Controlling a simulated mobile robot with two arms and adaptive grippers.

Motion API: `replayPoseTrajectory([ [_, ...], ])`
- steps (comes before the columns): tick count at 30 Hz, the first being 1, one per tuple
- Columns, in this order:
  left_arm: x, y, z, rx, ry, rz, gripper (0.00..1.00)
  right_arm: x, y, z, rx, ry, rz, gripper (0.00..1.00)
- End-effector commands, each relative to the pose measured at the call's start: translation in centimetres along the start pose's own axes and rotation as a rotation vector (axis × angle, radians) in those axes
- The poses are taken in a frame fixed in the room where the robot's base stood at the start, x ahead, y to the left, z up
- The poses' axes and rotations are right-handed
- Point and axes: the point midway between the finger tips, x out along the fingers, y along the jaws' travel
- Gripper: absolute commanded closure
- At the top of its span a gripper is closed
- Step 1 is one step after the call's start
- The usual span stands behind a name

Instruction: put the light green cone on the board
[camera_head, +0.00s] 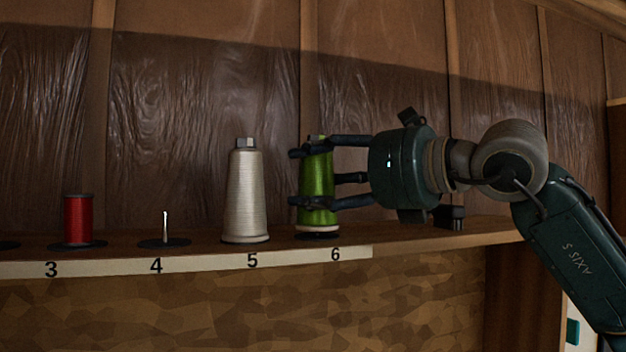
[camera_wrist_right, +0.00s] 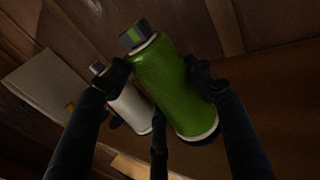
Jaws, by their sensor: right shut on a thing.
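The light green cone (camera_head: 316,188) of thread stands upright at the spot marked 6 on the shelf-like board (camera_head: 205,261). My right gripper (camera_head: 305,178) comes in from the right and is shut on the cone, with its fingers around the cone's upper and lower parts. In the right wrist view the green cone (camera_wrist_right: 175,88) sits between the dark fingers (camera_wrist_right: 165,95). The cone's base is at or just above the dark disc at 6; I cannot tell whether it touches. My left gripper is not in view.
A white cone (camera_head: 247,195) stands at 5, close to the left of the green one. An empty pin (camera_head: 165,227) stands at 4, and a red spool (camera_head: 78,219) at 3. The wooden wall (camera_head: 205,110) is close behind. The shelf right of 6 is mostly clear.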

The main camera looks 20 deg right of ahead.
Motion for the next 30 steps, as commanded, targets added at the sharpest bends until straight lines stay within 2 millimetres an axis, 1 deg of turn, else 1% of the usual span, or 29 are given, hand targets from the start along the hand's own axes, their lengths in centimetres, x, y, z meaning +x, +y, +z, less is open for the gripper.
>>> replayPoseTrajectory([
  [8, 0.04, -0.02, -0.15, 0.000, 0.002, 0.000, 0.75, -0.02, 0.01, 0.02, 0.000, -0.002, 0.000, 0.81],
  [15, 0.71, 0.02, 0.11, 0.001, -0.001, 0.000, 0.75, 0.03, -0.04, -0.66, 0.000, -0.001, 0.000, 0.81],
  [19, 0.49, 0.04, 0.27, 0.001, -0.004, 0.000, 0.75, 0.01, -0.03, -0.43, 0.000, -0.002, 0.000, 0.81],
  [20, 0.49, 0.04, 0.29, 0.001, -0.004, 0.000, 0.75, 0.01, -0.03, -0.42, 0.000, -0.002, 0.000, 0.45],
  [21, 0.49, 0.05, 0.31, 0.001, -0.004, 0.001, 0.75, 0.01, -0.02, -0.42, 0.000, -0.002, 0.000, 0.37],
  [23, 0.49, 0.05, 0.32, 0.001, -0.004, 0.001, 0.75, 0.01, -0.02, -0.42, 0.000, -0.002, 0.000, 0.25],
  [30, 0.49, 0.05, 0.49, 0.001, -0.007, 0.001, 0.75, 0.04, -0.04, -0.52, 0.000, 0.001, 0.000, 0.25],
])
